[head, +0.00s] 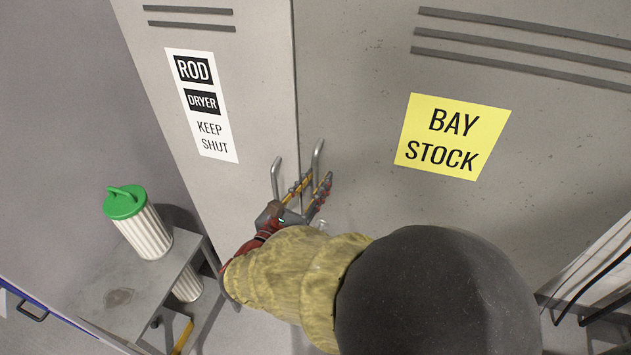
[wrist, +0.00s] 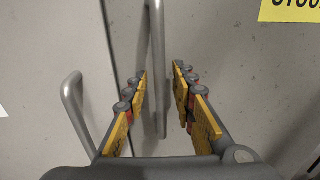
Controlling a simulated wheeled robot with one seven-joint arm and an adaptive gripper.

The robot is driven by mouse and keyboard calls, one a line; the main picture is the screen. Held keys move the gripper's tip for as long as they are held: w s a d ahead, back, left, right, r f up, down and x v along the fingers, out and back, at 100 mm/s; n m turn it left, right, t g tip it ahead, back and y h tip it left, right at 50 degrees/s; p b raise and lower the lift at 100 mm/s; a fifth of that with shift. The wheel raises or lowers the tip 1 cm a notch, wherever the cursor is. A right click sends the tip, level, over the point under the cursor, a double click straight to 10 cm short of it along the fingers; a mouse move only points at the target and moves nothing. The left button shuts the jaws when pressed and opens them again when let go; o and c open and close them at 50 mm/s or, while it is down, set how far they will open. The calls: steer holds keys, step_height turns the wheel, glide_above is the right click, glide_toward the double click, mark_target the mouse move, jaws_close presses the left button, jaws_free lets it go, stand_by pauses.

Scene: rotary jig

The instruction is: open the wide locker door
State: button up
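The wide locker door (head: 365,60) is the grey one on the right with a yellow BAY STOCK label. It looks shut. Its upright bar handle (head: 317,158) is near its left edge, and the handle also shows in the wrist view (wrist: 157,42). My gripper (head: 317,181) is open at the handle's lower part. In the wrist view, my gripper (wrist: 161,80) has one finger on each side of the bar, with gaps visible. I cannot tell how deep the bar sits between the fingers. My forearm hides part of the door's lower area.
The narrow ROD DRYER door (head: 250,60) adjoins on the left; its handle (head: 276,178) is close outside my left finger and also shows in the wrist view (wrist: 72,100). A grey stand (head: 120,297) at lower left holds a green-lidded canister (head: 143,228). Black cables (head: 590,290) hang at right.

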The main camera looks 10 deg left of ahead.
steer(key=shift+c, duration=1.3)
steer(key=c, duration=0.4)
jaws_close()
